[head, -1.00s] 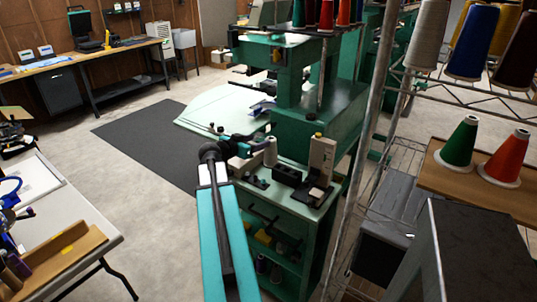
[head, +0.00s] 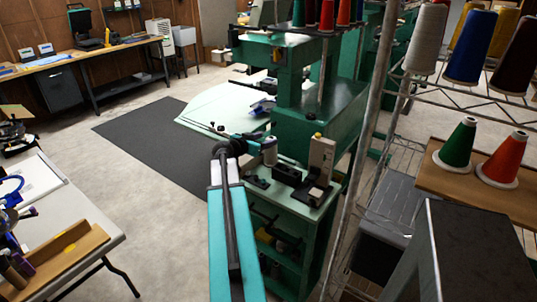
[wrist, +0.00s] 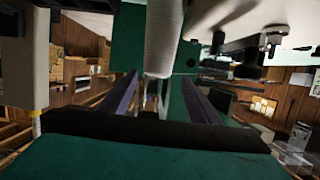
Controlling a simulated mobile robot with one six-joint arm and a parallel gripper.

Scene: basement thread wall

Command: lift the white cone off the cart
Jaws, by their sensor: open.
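The white cone (head: 269,151) stands upright on top of the green cart (head: 318,238), near its back left edge in the head view. My gripper (head: 262,141) is at the cone's left side and partly overlaps it. In the wrist view the white cone (wrist: 162,42) comes down from the top edge between the two dark fingers of my open gripper (wrist: 160,76). The fingers are spread, with a gap visible on each side of the cone's lower part. The head view does not show whether either finger touches it.
A black box (head: 287,172) and a beige upright device (head: 321,158) stand just right of the cone on the cart. The green machine (head: 330,110) rises behind. A wire rack (head: 385,160) with thread cones is at right. A grey mat (head: 160,140) lies on open floor at left.

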